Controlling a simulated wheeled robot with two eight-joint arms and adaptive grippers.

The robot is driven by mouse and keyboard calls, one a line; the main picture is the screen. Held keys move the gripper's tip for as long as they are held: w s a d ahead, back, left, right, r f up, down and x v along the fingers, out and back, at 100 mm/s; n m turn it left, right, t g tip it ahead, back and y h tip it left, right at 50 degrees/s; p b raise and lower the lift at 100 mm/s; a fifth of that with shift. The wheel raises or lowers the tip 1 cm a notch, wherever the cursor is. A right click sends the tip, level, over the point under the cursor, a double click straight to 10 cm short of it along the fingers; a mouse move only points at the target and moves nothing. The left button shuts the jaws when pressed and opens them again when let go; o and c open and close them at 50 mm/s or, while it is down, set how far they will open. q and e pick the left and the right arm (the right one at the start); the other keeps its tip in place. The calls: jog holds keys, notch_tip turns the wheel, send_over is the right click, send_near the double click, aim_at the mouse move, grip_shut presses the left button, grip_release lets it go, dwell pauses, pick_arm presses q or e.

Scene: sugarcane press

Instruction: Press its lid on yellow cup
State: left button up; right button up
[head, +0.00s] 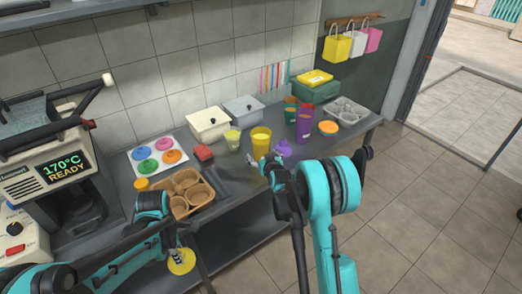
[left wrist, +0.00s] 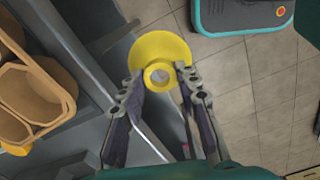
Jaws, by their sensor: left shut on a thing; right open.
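The yellow cup (head: 261,141) stands upright on the counter, its top showing no lid. The yellow lid (head: 182,264) is a round disc held out in front of the counter's edge, low and to the left of the cup. My left gripper (head: 180,250) is shut on it. In the left wrist view the lid (left wrist: 160,47) sits between my left fingertips (left wrist: 160,79), which pinch its raised ring. My right gripper (head: 264,163) is open and empty, beside the counter's front edge just below the yellow cup.
A brown tray of cups (head: 188,191) stands at the front left. A purple bottle-like item (head: 284,149) stands near my right gripper. A mat with coloured discs (head: 130,160) lies behind the tray.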

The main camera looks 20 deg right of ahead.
aim_at(263, 153)
jog(key=x, duration=0.1)
jog(key=b+x, duration=0.1)
jog(key=x, duration=0.2)
jog(key=shift+w+d+b, duration=0.35)
jog(key=shift+d+b, duration=0.05)
jog(key=shift+w, duration=0.25)
jog(key=c, duration=1.8)
jog(key=shift+r, duration=0.15)
jog(key=shift+r+p, duration=1)
jog(key=shift+r, duration=1.1)
jog(key=shift+s+d+r+p, duration=0.55)
jog(key=shift+s+d+r, duration=0.4)
jog(key=shift+d, duration=0.8)
jog(key=shift+s+d+r+p, duration=0.6)
jog(key=shift+d+r, duration=0.6)
jog(key=shift+d, duration=0.55)
jog(key=shift+s+d+r+p, duration=0.55)
jog(key=shift+s+d+r, duration=0.4)
jog(key=shift+d, duration=0.8)
jog(key=shift+w+d+r, duration=0.1)
jog(key=shift+r, duration=0.05)
